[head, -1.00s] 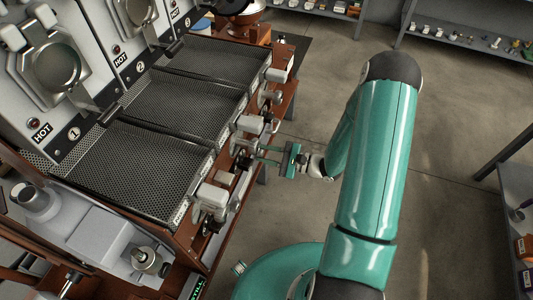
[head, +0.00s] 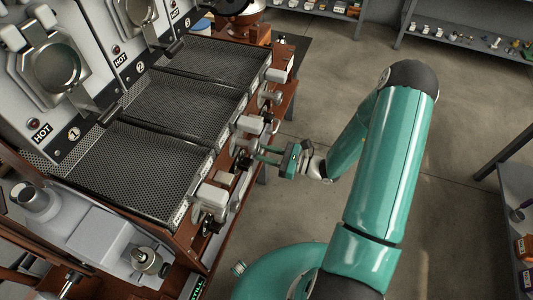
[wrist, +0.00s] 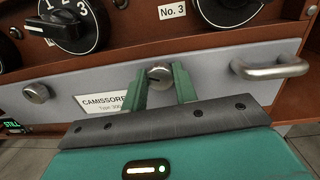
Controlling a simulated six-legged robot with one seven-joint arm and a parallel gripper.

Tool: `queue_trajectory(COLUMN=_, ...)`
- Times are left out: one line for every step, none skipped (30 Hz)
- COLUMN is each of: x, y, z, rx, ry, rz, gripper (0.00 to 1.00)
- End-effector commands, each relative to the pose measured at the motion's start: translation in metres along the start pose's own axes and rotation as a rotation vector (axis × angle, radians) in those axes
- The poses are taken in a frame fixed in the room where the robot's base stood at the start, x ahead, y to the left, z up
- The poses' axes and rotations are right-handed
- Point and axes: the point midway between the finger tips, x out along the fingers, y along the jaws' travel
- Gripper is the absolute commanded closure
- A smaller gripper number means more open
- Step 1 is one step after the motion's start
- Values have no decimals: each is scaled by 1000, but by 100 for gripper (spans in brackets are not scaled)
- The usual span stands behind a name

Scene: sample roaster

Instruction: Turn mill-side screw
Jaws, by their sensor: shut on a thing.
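In the wrist view a slotted round metal screw (wrist: 159,75) sits in the pale front panel, to the right of the white CAMISSORE label (wrist: 105,103). My gripper (wrist: 160,82) has its two green fingers on either side of this screw and is shut on it. The screw's slot looks about level in this view. A second round screw (wrist: 36,92) is on the panel to the left of the label, apart from my gripper. In the head view my gripper (head: 259,157) reaches the roaster's front; the screw is too small to tell there.
A metal bar handle (wrist: 270,69) is close right of my gripper. A black numbered dial (wrist: 72,25) is above left. In the head view, perforated trays (head: 140,170) lie behind the front edge. The floor (head: 290,210) around my arm is clear.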

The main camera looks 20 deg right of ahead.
Motion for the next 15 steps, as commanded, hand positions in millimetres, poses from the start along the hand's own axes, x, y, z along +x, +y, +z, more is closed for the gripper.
queue_trajectory(x=-1, y=0, z=-1, rx=43, ry=0, rz=-3, gripper=94)
queue_trajectory(x=-1, y=0, z=-1, rx=71, ry=-1, rz=-4, gripper=94)
queue_trajectory(x=0, y=0, z=-1, rx=109, ry=-3, rz=-6, gripper=94)
queue_trajectory(x=-1, y=0, z=-1, rx=137, ry=-4, rz=-7, gripper=94)
queue_trajectory(x=-1, y=0, z=-1, rx=166, ry=-6, rz=-8, gripper=94)
queue_trajectory(x=-1, y=0, z=-1, rx=204, ry=-7, rz=-10, gripper=94)
queue_trajectory(x=-1, y=0, z=-1, rx=233, ry=-9, rz=-12, gripper=94)
queue_trajectory(x=-1, y=0, z=-1, rx=262, ry=-10, rz=-13, gripper=94)
queue_trajectory(x=-1, y=0, z=-1, rx=299, ry=-12, rz=-14, gripper=94)
queue_trajectory(x=-1, y=0, z=-1, rx=328, ry=-13, rz=-15, gripper=94)
queue_trajectory(x=-1, y=0, z=-2, rx=357, ry=-14, rz=-16, gripper=94)
queue_trajectory(x=-1, y=0, z=-2, rx=395, ry=-16, rz=-18, gripper=94)
queue_trajectory(x=-1, y=0, z=-2, rx=423, ry=-17, rz=-19, gripper=94)
queue_trajectory(x=-1, y=0, z=-2, rx=452, ry=-18, rz=-20, gripper=94)
queue_trajectory(x=-1, y=0, z=-2, rx=490, ry=-19, rz=-22, gripper=94)
